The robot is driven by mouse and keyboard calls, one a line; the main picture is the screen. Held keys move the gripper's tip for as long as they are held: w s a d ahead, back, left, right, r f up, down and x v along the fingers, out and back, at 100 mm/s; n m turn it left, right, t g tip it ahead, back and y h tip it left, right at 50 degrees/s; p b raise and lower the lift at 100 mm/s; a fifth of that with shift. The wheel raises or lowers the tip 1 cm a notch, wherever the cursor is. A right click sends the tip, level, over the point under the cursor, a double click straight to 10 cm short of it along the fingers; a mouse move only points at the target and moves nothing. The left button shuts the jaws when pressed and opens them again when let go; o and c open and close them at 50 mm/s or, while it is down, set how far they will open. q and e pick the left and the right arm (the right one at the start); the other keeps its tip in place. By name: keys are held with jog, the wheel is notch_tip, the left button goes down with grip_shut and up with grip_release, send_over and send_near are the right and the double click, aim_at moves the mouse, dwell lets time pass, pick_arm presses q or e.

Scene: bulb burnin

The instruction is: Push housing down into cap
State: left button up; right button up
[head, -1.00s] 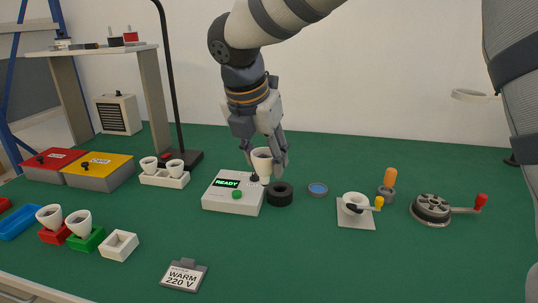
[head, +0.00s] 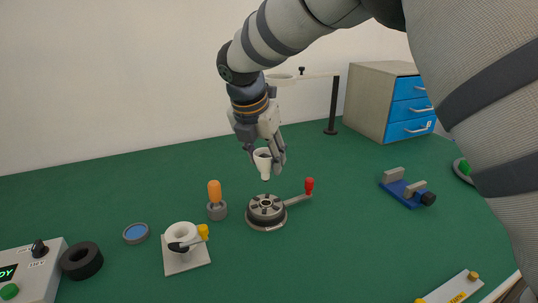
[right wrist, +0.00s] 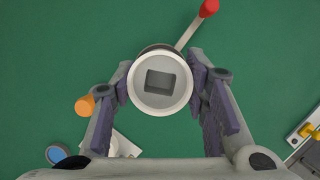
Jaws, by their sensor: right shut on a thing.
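My right gripper (head: 265,160) is shut on a white cup-shaped housing (head: 263,164), which hangs with its narrow end down. In the right wrist view the housing (right wrist: 160,84) sits between the two fingers, with a square recess in its top face. Just below it stands a dark round fixture (head: 267,211) with slots, a small light ring at its middle and a red-knobbed crank (head: 309,186). The housing is above the fixture with a gap between them. No cap can be made out for sure; the housing hides most of the fixture in the right wrist view. My left gripper is out of view.
Left of the fixture are an orange-handled tool (head: 215,200), a white ring-shaped holder with a yellow knob (head: 182,246), a blue-topped disc (head: 135,233) and a black ring (head: 82,261). A blue clamp (head: 407,190) and drawer cabinet (head: 388,103) stand right. The front middle is clear.

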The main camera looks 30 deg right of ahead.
aim_at(264, 178)
jog(key=shift+d+f, duration=0.2)
jog(key=f, duration=0.2)
jog(key=f+b, duration=0.1)
jog(key=f, duration=0.1)
jog(key=shift+a+f, duration=0.2)
jog(key=shift+f, duration=0.55)
jog(key=shift+f, duration=0.2)
jog(key=shift+f, duration=0.5)
jog(key=shift+f, duration=0.8)
dwell(0.7)
jog(key=o, duration=1.1)
jog(key=shift+c, duration=0.2)
